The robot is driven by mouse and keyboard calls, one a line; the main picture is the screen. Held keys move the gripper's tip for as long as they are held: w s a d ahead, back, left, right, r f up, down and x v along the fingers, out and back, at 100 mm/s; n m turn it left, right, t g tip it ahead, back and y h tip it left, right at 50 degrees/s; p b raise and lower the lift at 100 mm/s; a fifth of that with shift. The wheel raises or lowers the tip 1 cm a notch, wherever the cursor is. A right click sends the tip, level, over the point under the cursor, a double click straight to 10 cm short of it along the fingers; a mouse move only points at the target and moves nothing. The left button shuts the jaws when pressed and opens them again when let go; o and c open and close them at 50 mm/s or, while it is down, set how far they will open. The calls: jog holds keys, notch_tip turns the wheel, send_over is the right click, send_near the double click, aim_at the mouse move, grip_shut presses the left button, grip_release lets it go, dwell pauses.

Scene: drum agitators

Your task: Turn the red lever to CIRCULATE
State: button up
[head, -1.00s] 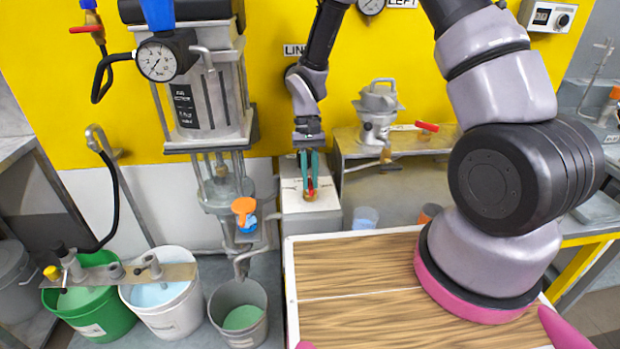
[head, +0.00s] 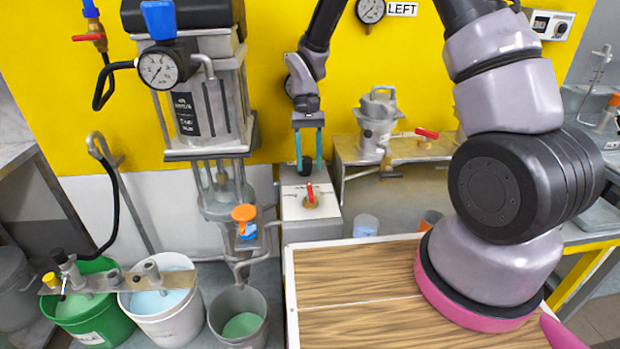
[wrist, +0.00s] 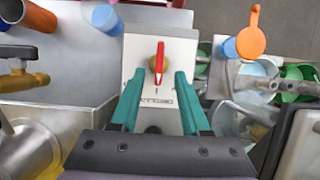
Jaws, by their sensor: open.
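The red lever (head: 310,192) sits on a brass fitting on the white top of a grey box (head: 313,229). In the head view its handle points up the picture, away from me, tilted slightly left. In the wrist view the lever (wrist: 160,62) lies lengthwise just beyond the gap between my fingertips. My gripper (head: 308,168) is open and empty, its teal fingers behind and above the lever, apart from it. In the wrist view my gripper (wrist: 159,76) has a finger on each side of the gap.
Another red lever (head: 427,133) is on the bench at the right. Several buckets, including a grey one (head: 218,325), stand at the lower left. A wooden board (head: 345,270) lies in front of the box.

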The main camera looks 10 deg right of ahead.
jog(key=shift+v, duration=2.05)
